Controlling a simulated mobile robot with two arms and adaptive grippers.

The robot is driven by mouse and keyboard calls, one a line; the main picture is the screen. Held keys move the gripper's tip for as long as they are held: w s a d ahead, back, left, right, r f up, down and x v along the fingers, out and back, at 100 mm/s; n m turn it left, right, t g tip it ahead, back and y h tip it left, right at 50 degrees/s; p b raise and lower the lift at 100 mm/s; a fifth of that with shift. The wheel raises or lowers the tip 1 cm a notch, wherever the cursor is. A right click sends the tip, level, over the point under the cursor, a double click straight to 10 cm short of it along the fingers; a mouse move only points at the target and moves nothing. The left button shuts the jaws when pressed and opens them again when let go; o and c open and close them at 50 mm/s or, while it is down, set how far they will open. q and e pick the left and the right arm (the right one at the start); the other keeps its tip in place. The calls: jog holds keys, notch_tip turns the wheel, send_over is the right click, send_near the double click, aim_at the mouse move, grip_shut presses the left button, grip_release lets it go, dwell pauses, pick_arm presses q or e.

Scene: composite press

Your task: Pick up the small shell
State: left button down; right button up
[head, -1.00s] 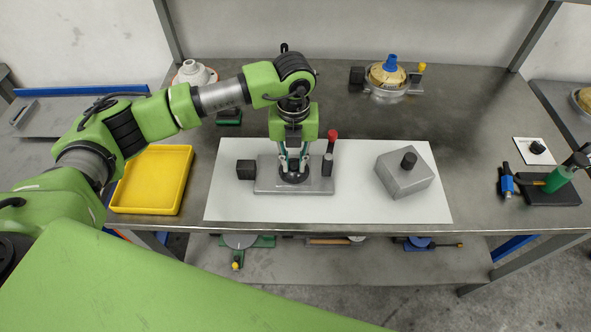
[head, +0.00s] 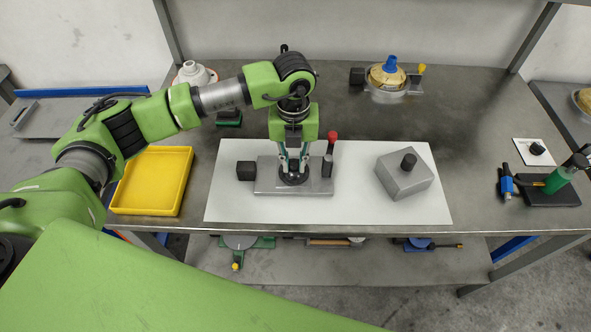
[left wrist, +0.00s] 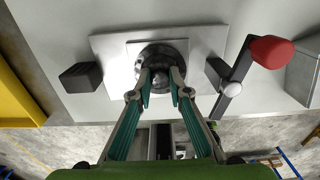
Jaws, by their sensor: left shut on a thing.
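A dark round piece (left wrist: 151,59), likely the small shell, sits on a grey metal plate (left wrist: 113,52). In the head view it shows as a black disc (head: 293,179) on the plate (head: 318,186). My left gripper (head: 293,168) points straight down over its middle. In the left wrist view the teal fingers (left wrist: 160,92) are shut on a small grey knob (left wrist: 160,80) at the centre of the piece. The piece appears to rest on the plate. The fingers partly hide it. My right gripper is not in view.
A black block (head: 246,170) stands left of the plate, and a red-knobbed lever (head: 331,136) on its right. A grey block with a black knob (head: 403,176) sits further right on the white mat (head: 350,209). A yellow tray (head: 186,198) lies left of the mat.

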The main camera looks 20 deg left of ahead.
pick_arm(q)
jog(key=shift+r+p, duration=1.65)
jog(key=shift+r, duration=1.7)
